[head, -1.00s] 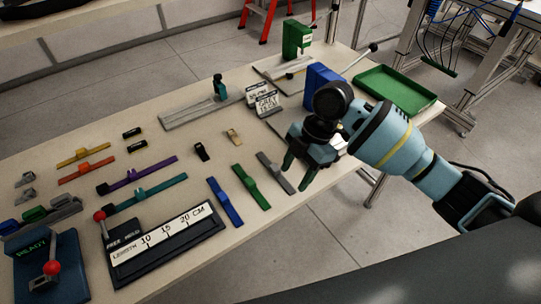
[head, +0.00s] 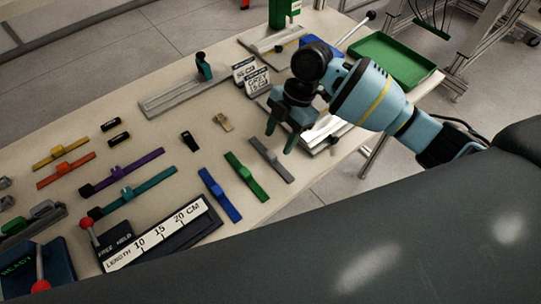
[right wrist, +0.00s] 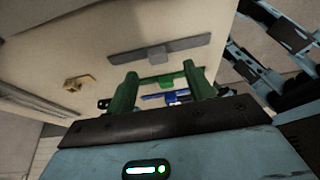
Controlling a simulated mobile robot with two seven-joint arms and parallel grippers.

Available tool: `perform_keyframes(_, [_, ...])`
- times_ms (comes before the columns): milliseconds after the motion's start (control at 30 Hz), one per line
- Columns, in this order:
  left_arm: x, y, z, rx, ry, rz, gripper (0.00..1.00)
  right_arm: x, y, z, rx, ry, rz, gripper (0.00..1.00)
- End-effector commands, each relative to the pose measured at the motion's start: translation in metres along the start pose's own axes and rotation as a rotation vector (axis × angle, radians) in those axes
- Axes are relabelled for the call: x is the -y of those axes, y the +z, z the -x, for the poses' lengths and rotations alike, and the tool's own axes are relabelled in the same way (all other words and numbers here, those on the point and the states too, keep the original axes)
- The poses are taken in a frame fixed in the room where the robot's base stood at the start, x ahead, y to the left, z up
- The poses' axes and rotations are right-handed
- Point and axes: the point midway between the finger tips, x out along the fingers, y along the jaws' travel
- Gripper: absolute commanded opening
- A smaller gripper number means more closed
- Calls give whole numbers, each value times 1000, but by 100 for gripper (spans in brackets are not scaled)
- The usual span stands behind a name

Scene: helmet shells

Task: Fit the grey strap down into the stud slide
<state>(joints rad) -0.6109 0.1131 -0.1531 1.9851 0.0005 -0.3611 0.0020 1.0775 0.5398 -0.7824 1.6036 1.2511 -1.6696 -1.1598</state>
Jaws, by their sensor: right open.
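The grey strap (head: 271,160) lies flat on the table, to the right of a green strap (head: 246,177) and a blue strap (head: 219,195). It also shows in the right wrist view (right wrist: 160,50), just beyond my fingertips. My right gripper (head: 281,135) is above the table by the grey strap's far end. Its green fingers (right wrist: 160,72) are apart with nothing held between them. Which fixture is the stud slide I cannot tell; a grey rail with a teal upright (head: 185,94) stands farther back. My left gripper is out of view.
Small signs (head: 251,78) stand behind the straps. A green tray (head: 392,60) is at the far right. A length gauge (head: 160,238) lies in front, with purple and teal straps (head: 135,193) left of the blue one. A tan piece (head: 223,122) lies near the middle.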

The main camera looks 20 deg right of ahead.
Motion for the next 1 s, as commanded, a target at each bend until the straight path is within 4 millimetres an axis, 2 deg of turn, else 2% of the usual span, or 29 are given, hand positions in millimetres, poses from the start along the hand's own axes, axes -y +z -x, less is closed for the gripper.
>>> perform_keyframes(167, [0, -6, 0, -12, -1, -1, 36, -1, -1, -8, -2, 0, 1, 53])
perform_keyframes(500, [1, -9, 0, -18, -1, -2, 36, -2, -2, -50, -1, -1, 0, 53])
perform_keyframes(733, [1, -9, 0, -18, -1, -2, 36, -3, -2, -52, 0, 1, 1, 53])
perform_keyframes(1000, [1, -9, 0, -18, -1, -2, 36, -3, -2, -51, 0, 1, 1, 17])
